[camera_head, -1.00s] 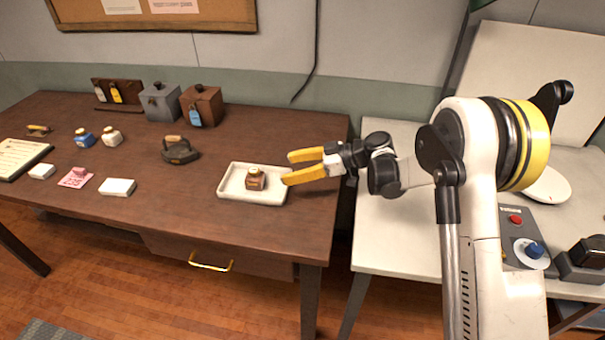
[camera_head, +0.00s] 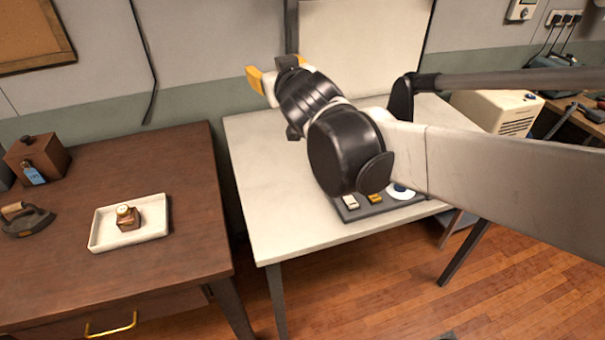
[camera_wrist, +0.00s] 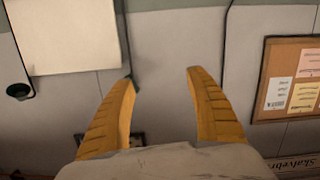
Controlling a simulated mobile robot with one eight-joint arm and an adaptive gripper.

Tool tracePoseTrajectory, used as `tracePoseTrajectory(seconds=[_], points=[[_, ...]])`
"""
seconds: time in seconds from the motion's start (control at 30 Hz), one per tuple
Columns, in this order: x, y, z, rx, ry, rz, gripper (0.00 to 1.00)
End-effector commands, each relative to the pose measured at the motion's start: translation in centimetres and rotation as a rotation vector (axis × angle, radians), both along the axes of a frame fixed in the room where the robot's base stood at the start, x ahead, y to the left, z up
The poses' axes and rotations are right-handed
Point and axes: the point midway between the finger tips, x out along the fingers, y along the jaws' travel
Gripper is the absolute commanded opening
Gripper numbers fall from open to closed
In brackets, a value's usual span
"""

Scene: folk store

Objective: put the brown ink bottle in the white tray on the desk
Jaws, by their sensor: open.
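The brown ink bottle (camera_head: 128,218) with a cream cap stands in the white tray (camera_head: 103,240) on the brown wooden desk (camera_head: 180,262), in the head view. My gripper (camera_head: 265,74) is raised in front of the wall, above the back of the white table and well away from the tray. In the wrist view my gripper (camera_wrist: 160,82) shows two yellow fingers spread apart, with nothing between them. The wrist view faces the wall and shows neither the bottle nor the tray.
A dark iron (camera_head: 25,218) and a brown box (camera_head: 40,160) with a blue tag stand left of the tray. The white table (camera_head: 262,190) at right holds a control panel (camera_head: 375,203), partly hidden by my arm. A pinboard (camera_wrist: 288,80) hangs on the wall.

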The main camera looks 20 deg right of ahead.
Motion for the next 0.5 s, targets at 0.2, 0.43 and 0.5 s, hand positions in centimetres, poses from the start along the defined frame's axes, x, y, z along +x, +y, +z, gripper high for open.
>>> tracePoseTrajectory(seconds=[0.2,0.43,0.5], points=[[-15.3,-1.9,-12.2,0.080,0.489,-0.082,0.65],[-23.9,0.7,-18.4,0.129,0.752,0.008,0.65],[-24.6,1.0,-18.8,0.134,0.772,0.020,0.65]])
